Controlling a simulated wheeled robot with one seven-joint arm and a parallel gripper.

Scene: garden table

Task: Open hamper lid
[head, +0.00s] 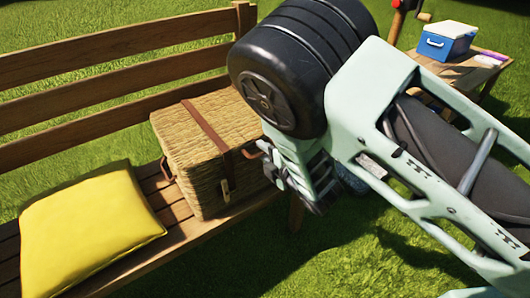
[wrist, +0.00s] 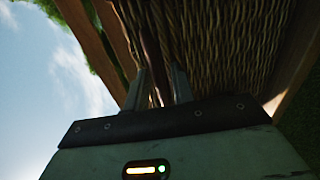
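The wicker hamper (head: 200,160) stands on the bench with its lid (head: 195,115) down. A brown leather strap (head: 207,128) runs over the lid to a small clasp (head: 226,190) on the front. A brown handle (head: 253,151) shows at its right end. My gripper (head: 272,170) is beside the right end of the hamper, close to that handle. In the wrist view, the two fingers of my gripper (wrist: 157,90) are apart, with wicker (wrist: 225,45) close beyond them and a dark brown strip between them. I cannot tell whether they touch the hamper.
The wooden bench (head: 125,85) has a slatted back behind the hamper. A yellow cushion (head: 85,225) lies on the seat to the left. A small table (head: 460,75) with a blue and white box (head: 445,40) stands at the back right. Grass is open in front.

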